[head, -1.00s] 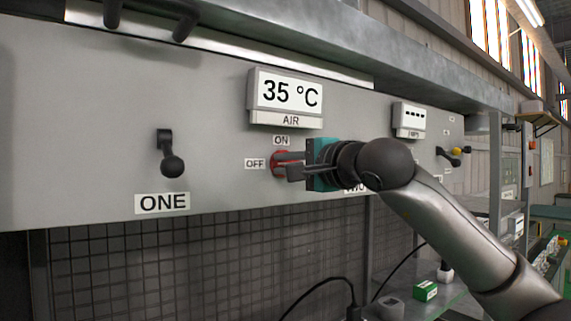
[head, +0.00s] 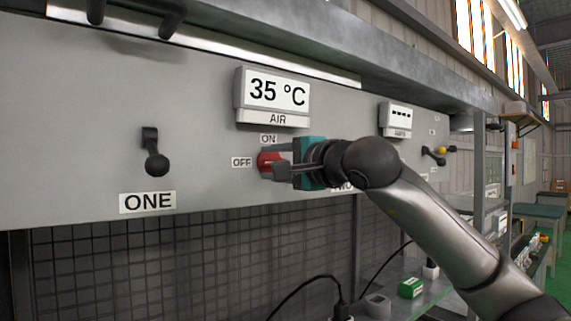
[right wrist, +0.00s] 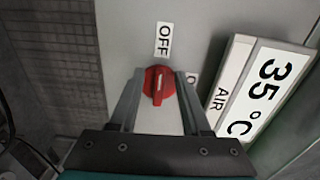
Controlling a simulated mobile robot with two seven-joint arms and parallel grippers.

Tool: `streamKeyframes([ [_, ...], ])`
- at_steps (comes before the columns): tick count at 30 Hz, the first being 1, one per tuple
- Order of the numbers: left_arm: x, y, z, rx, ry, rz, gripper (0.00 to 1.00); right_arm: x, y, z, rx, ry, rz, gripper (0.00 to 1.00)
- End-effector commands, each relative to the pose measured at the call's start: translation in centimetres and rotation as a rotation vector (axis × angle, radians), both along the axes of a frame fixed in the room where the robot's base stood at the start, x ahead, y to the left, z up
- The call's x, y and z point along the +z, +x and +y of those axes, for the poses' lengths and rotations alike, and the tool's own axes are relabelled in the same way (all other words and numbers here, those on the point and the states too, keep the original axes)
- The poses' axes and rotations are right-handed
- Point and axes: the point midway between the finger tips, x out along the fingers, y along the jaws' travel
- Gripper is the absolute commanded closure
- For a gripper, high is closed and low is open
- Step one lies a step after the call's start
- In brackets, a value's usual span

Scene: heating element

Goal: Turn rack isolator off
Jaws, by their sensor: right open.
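The rack isolator is a red rotary knob (head: 267,160) on the grey panel, with an OFF label (head: 242,162) to its left and an ON label (head: 269,139) above it. My right gripper (head: 279,168) is at the knob, coming from the right. In the right wrist view the knob (right wrist: 158,86) sits between the two fingers of the open gripper (right wrist: 158,78). Its raised ridge runs up and down the picture, roughly in line with the OFF label (right wrist: 163,40). The ON label is partly hidden by a finger. Contact between fingers and knob cannot be told. My left gripper is not in view.
The AIR display (head: 273,93) reading 35 °C juts out above the knob. A black lever (head: 154,152) above the ONE label (head: 148,202) is to the left. A second display (head: 396,117) and a yellow-tipped lever (head: 439,150) are to the right. Mesh lies below.

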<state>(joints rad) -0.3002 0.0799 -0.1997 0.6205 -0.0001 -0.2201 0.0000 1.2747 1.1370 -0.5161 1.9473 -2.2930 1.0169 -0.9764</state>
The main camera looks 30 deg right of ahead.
Motion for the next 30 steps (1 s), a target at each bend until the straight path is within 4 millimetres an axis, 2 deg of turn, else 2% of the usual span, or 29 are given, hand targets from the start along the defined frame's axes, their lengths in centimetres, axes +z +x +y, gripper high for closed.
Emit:
streamKeyframes([
  [5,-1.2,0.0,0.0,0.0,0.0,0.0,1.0,-0.2,-2.4,-0.2,-0.002,-0.003,-0.003,0.53],
  [12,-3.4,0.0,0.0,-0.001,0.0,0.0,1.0,-0.3,-8.1,-0.7,-0.005,-0.005,-0.004,0.53],
  [18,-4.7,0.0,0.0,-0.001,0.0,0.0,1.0,-0.2,-12.2,-1.1,-0.004,-0.004,-0.003,0.53],
  [24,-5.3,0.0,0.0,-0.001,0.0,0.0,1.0,-0.1,-14.5,-1.2,-0.001,-0.002,0.0,0.53],
  [30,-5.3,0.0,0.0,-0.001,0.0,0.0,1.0,0.0,-15.0,-1.2,0.001,-0.001,0.0,0.53],
])
